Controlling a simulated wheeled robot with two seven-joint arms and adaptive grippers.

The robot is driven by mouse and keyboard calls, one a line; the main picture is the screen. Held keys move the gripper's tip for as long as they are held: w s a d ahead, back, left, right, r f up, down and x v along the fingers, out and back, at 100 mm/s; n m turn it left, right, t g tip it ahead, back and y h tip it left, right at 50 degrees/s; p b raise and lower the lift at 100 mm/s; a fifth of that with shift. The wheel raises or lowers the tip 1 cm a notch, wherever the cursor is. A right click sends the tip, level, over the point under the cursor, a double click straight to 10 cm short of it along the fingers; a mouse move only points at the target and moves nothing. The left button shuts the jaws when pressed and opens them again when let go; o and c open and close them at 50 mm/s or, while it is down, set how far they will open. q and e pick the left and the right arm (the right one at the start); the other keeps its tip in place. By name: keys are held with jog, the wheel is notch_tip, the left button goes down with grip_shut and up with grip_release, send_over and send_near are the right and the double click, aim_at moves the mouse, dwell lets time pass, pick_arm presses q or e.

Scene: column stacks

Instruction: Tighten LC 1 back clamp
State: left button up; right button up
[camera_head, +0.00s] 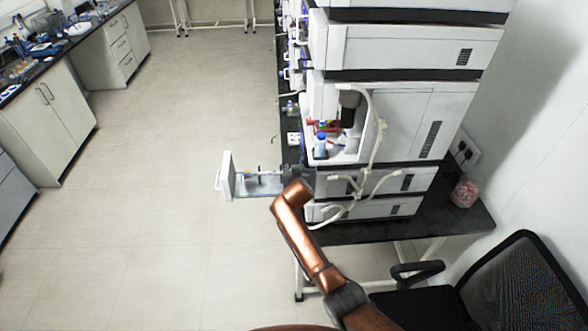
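The LC stack (410,120) of white instrument modules stands on the dark bench at the centre right. A drawer-like compartment (228,178) with a white front sticks out to the left from a low module of the stack. Grey and dark fittings (262,180) lie in it, too small to tell which is the back clamp. My copper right arm reaches up from the bottom right to this compartment. My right gripper (297,178) is a dark shape at the compartment's inner end, mostly hidden behind my arm, so its opening does not show. My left gripper is not in view.
Pale tubing (377,130) hangs down the stack's side. A black chair (500,285) stands at the lower right, close to the bench (455,222). A jar (464,193) sits near the wall. The floor (170,200) to the left is clear, up to the cabinets (55,115).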

jog(key=v, duration=1.2)
